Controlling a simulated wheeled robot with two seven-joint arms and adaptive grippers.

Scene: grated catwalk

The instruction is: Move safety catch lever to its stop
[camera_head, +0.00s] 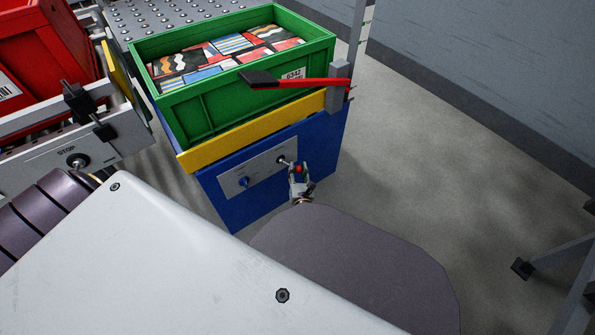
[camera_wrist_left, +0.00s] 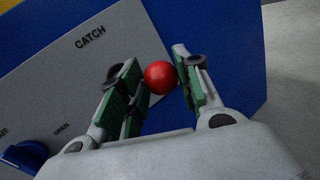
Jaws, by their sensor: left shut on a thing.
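The safety catch lever ends in a red ball knob (camera_wrist_left: 160,77) by the word CATCH on a light grey panel (camera_wrist_left: 65,75). My left gripper (camera_head: 299,176) is at the blue cabinet's front. In the left wrist view its two green-padded fingers (camera_wrist_left: 160,88) are shut on the knob, one on each side. The lever's shaft is mostly hidden, so its angle and its stop cannot be told. My right gripper is not in view.
A blue knob (camera_head: 244,182), marked OPEN, sits left on the same panel. A red bar with a black grip (camera_head: 259,79) crosses before a green crate (camera_head: 185,115) above the yellow-edged blue cabinet (camera_head: 225,207). A red crate (camera_head: 40,60) stands left.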

